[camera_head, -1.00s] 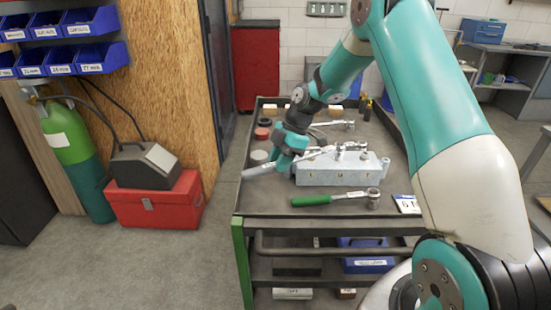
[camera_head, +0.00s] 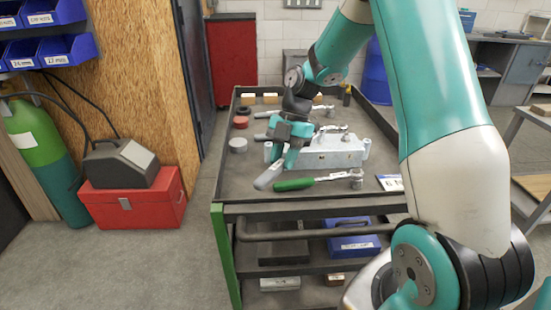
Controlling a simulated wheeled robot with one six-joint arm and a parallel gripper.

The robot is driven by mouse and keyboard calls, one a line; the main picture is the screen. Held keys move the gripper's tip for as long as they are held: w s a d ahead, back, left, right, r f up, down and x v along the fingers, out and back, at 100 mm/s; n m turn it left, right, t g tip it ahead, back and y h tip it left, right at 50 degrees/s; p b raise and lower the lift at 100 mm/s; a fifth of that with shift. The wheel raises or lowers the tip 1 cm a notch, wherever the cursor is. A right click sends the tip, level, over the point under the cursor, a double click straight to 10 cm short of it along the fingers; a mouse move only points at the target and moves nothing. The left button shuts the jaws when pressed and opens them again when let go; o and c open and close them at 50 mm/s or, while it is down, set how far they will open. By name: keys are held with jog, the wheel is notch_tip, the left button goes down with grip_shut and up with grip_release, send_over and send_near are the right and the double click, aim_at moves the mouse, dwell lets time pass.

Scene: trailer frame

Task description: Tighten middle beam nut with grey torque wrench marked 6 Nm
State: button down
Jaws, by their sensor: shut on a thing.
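My gripper (camera_head: 284,152) is shut on the grey handle of a torque wrench (camera_head: 268,177), at the left end of the beam block. The handle's free end slants down toward the front left. The wrench's head, and whether it sits on a nut, I cannot make out. The pale metal beam block (camera_head: 340,153) lies on the cart's top with metal parts along its upper face. The middle nut is too small to tell. A green-handled wrench (camera_head: 296,184) lies in front of the block. A white card (camera_head: 390,182), partly readable as "6 N", lies to its right.
The dark cart top (camera_head: 240,190) has a raised rim. Another wrench lies behind the block.

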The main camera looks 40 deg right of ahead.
jog(key=shift+s+d+n+g+b, duration=0.15)
jog(key=shift+s+d+n+b, duration=0.2)
jog(key=shift+s, duration=0.25)
jog(key=shift+s+d+n+g+b, duration=0.2)
jog(key=shift+s+n+b, duration=0.15)
jog(key=shift+s, duration=0.25)
jog(key=shift+w+a+r+m+p, duration=0.15)
jog(key=shift+w+a+m+p, duration=0.2)
jog(key=shift+w+m+p, duration=0.25)
jog(key=shift+w+a+m+t+p, duration=0.15)
jog(key=shift+w+a+t+p, duration=0.1)
jog(key=shift+w, duration=0.25)
jog(key=shift+w+a+m+t+p, duration=0.1)
jog(key=shift+w+m+t, duration=0.1)
jog(key=shift+w, duration=0.25)
jog(key=shift+w, duration=0.1)
